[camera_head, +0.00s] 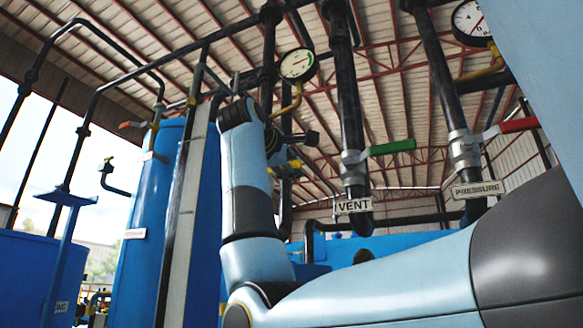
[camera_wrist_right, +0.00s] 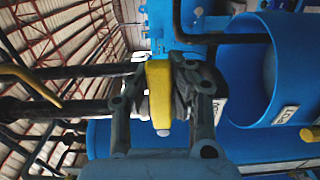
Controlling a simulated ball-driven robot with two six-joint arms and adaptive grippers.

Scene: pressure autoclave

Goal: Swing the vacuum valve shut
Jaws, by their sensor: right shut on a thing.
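A yellow lever handle (camera_wrist_right: 159,78) lies between the fingers of my right gripper (camera_wrist_right: 162,95) in the right wrist view. The fingers are shut on it, one on each side, and its rounded end sticks out toward the camera. In the head view my right gripper (camera_head: 290,141) is at the dark pipe left of the VENT pipe, partly hidden by my arm. Yellow parts (camera_head: 293,164) show just below it. No vacuum label can be read, so I cannot confirm this is the vacuum valve. My left gripper is out of view.
A green lever (camera_head: 392,147) sits on the VENT pipe (camera_head: 347,100) and a red lever (camera_head: 519,125) on the PRESSURE pipe (camera_head: 436,80). A gauge (camera_head: 297,65) hangs above my right gripper. Blue tanks (camera_head: 150,220) stand at left.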

